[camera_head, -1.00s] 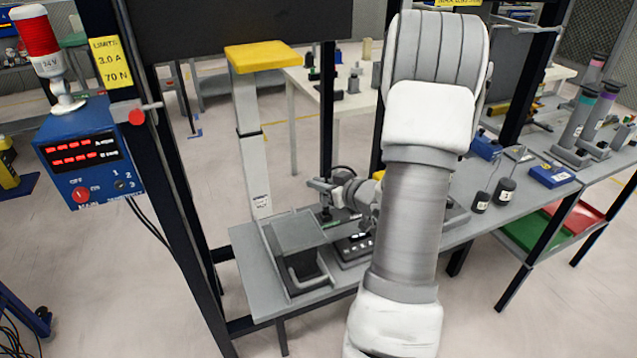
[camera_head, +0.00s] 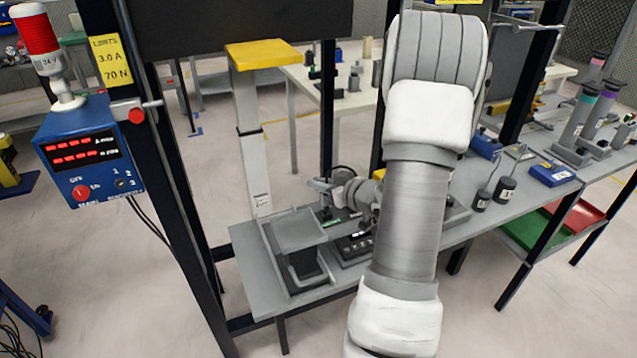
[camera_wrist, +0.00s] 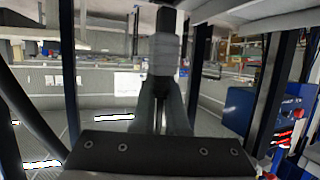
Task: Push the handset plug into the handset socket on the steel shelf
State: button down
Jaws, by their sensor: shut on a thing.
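My gripper (camera_wrist: 161,100) is shut on a pale grey block with a dark end, which I take for the handset plug (camera_wrist: 164,54). It stands out beyond the fingers in the wrist view. In the head view my gripper (camera_head: 336,190) is small and partly behind my forearm, over the steel shelf (camera_head: 262,296). The plug cannot be made out there. The handset socket cannot be told for sure; a small dark and green part (camera_head: 338,218) lies just below my gripper. Whether plug and socket touch is not visible.
A grey box-like device (camera_head: 300,232) stands on the left of the shelf. A dark unit with lit spots (camera_head: 356,246) is beside it. Dark uprights, a yellow-topped post (camera_head: 262,56) and a blue control box (camera_head: 88,152) stand around. Two black weights (camera_head: 505,189) are further right.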

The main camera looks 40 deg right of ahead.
jog(key=shift+f+b, duration=0.8)
jog(key=shift+f, duration=0.3)
jog(key=c, duration=0.9)
grip_release()
jog(key=shift+o, duration=0.2)
jog(key=shift+s, duration=0.1)
jog(key=p+v, duration=0.3)
jog(key=v, duration=1.4)
jog(key=shift+r, duration=0.1)
